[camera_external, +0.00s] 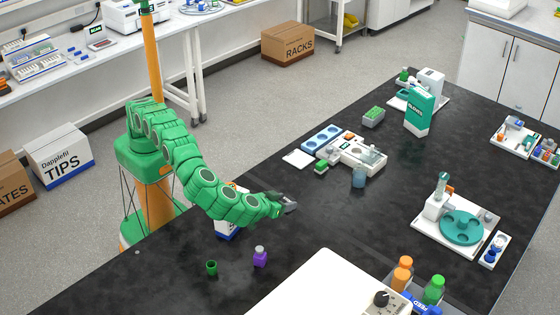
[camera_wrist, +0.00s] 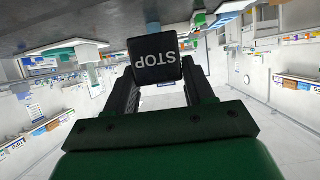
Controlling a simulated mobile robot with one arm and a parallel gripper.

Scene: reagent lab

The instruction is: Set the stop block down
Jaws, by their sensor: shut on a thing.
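The stop block (camera_wrist: 155,60) is a black cube with white STOP lettering, upside down in the wrist view. It sits between the two dark fingers of my gripper (camera_external: 284,202), which is shut on it. In the external view my gripper is over the near-left part of the black bench (camera_external: 330,219), and the block is hard to make out against it. I cannot tell whether the block touches the bench.
A white and blue box (camera_external: 226,228) stands under my arm. A green cup (camera_external: 211,267) and a purple bottle (camera_external: 260,257) stand nearer the camera. A blue-grey beaker (camera_external: 359,177) stands beyond my gripper. The bench right of my gripper is clear.

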